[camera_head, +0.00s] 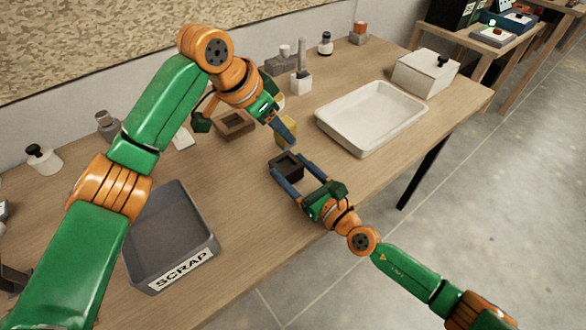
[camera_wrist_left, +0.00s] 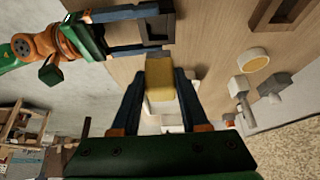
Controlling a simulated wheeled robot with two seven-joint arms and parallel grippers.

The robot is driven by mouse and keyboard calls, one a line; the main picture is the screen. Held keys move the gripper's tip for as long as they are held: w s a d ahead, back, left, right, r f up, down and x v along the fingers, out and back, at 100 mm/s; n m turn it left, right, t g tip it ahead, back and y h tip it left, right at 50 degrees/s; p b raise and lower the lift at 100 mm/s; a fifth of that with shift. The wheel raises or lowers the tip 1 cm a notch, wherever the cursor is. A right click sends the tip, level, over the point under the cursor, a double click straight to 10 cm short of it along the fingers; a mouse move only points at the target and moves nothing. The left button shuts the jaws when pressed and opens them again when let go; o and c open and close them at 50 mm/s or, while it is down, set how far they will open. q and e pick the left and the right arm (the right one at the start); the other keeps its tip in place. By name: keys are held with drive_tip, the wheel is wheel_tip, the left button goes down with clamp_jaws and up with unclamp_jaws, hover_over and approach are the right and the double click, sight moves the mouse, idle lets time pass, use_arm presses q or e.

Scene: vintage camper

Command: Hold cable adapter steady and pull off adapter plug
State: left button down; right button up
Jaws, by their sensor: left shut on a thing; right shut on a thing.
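A dark block (camera_head: 286,165), which looks like the cable adapter, is between the blue fingers of my right gripper (camera_head: 289,162), shut on it near the table's front edge. It also shows at the top of the left wrist view (camera_wrist_left: 158,28). A yellow block (camera_head: 288,132), which looks like the adapter plug, is just behind the dark block. My left gripper (camera_wrist_left: 160,80) is shut on the yellow block (camera_wrist_left: 160,88), its fingers on both sides. In the head view my left gripper partly hides the yellow block.
A grey SCRAP tray (camera_head: 169,228) stands at the left front. A white tray (camera_head: 372,115) is to the right, with a white box (camera_head: 425,73) behind it. A brown square holder (camera_head: 234,124) and several small items stand towards the back. Bare table lies between the trays.

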drive_tip(key=o, duration=1.6)
drive_tip(key=shift+c, duration=0.2)
